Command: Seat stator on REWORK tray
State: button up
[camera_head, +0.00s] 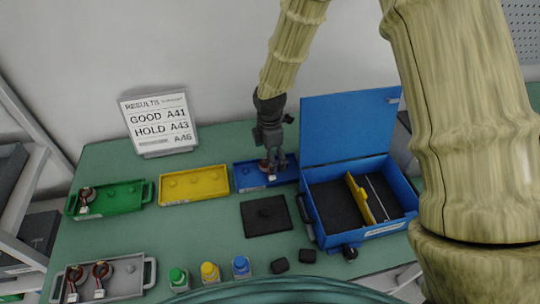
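My gripper (270,157) points down over the blue tray (246,186) at the back middle. A stator (265,167) with dark red-brown windings and a white tag is right at the fingertips, at the blue tray. The fingers hide part of it, so I cannot tell whether they grip it or whether it rests fully on the tray. The tray labels are too small to read, so I cannot tell which one is marked REWORK. Another stator (86,196) lies in the green tray (120,202). Two more stators (101,271) lie in the grey tray (124,284).
The yellow tray (194,196) holds no stator. A results sign (159,122) stands behind. An open blue case (354,232) with a raised lid is right of the gripper. A black pad (266,215), small coloured-top bottles (210,273) and black blocks (279,265) sit in front.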

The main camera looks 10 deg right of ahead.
jog(key=shift+r, duration=0.1)
notch_tip(320, 180, up, 12)
dwell(0.5)
dwell(1.6)
